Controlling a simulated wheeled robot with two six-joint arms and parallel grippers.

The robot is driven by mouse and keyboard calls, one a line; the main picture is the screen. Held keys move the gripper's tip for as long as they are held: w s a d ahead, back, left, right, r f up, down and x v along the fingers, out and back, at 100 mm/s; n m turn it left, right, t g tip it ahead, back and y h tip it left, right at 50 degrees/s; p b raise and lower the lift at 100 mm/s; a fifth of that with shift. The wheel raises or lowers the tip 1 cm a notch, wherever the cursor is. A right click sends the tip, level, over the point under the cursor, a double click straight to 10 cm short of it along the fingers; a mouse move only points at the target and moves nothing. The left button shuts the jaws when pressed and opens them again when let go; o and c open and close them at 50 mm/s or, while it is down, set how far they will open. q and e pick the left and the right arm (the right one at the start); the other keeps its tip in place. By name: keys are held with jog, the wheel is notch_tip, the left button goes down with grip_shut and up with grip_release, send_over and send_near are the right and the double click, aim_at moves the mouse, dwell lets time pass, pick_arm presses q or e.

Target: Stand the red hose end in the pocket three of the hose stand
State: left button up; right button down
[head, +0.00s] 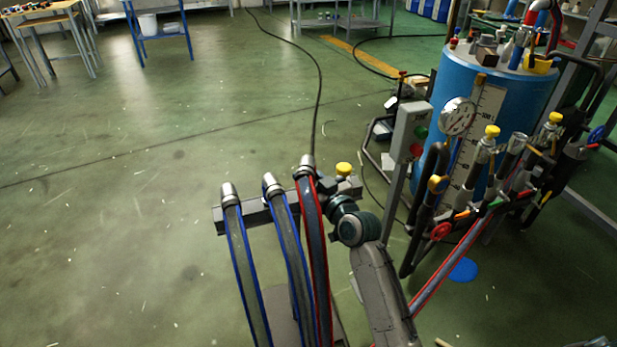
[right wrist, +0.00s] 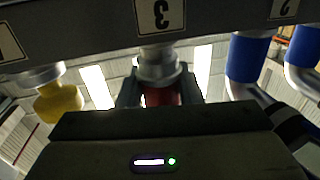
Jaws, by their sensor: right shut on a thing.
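The red-striped hose (head: 314,235) rises to a silver end (head: 306,166) at the hose stand (head: 250,213). My right gripper (head: 318,187) is shut on this red hose end, just below its metal collar. In the right wrist view, the right gripper (right wrist: 160,97) has its fingers on both sides of the red band (right wrist: 162,96). The silver collar (right wrist: 158,66) is right at the stand's bar, under the upside-down label 3 (right wrist: 161,15). I cannot tell how deep it sits in pocket three. My left gripper is out of view.
Two blue-striped hoses (head: 283,245) stand in the stand to the left. A yellow-capped piece (head: 343,169) is on the right, close to my gripper. A blue tank (head: 500,105), a control box (head: 410,130) and valves crowd the right.

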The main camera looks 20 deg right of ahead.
jog(key=shift+f+b, duration=1.1)
jog(key=shift+f, duration=0.25)
jog(key=c, duration=0.9)
grip_release()
jog(key=shift+f, duration=0.1)
jog(key=p+v, duration=0.1)
jog(key=v, duration=1)
